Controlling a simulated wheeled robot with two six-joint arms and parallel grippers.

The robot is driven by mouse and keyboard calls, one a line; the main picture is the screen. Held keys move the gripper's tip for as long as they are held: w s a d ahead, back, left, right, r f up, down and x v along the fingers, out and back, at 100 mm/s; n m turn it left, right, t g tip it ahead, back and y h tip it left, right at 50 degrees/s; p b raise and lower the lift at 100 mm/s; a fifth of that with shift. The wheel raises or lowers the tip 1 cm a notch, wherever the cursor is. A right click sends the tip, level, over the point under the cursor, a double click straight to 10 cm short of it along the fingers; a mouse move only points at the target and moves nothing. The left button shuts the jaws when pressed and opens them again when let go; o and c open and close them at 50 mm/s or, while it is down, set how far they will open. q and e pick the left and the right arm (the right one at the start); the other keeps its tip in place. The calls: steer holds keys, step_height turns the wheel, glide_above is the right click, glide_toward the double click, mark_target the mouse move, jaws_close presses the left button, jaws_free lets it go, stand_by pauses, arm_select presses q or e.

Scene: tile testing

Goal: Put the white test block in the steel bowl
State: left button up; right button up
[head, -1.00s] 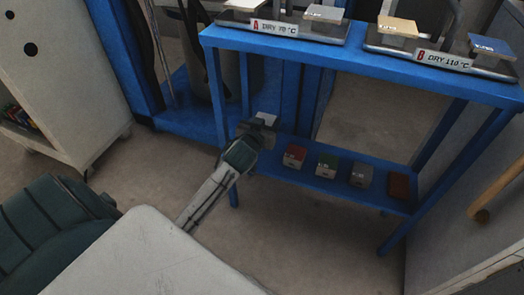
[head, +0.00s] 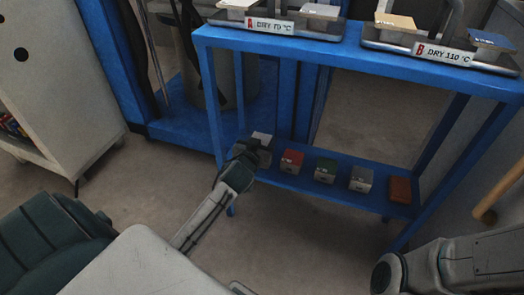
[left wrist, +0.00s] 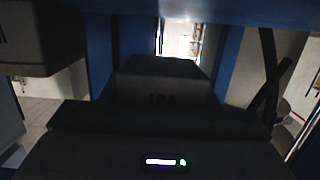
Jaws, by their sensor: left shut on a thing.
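The white test block (head: 262,139) is at the left end of the low blue shelf, partly hidden by my left gripper (head: 252,150). My left gripper is shut on it. In the left wrist view the block (left wrist: 163,88) is dark with shadow, sits between the fingers and carries dim lettering. I cannot tell whether it touches the shelf. My right gripper is not in view; only a link of my right arm shows at the lower right. I cannot make out a steel bowl in either view.
On the low shelf (head: 333,197) stand a red block (head: 291,161), a green block (head: 325,170), a grey block (head: 361,179) and a red-brown block (head: 400,190). The blue upper board (head: 340,55) passes above, holding stands with sample tiles. A white cabinet (head: 55,90) stands left.

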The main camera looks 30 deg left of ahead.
arm_select(q)
steer(key=shift+f+b, duration=0.35)
steer(key=shift+f, duration=1.35)
steer(key=shift+f, duration=0.2)
steer(key=o, duration=1.2)
steer(key=shift+o, duration=0.2)
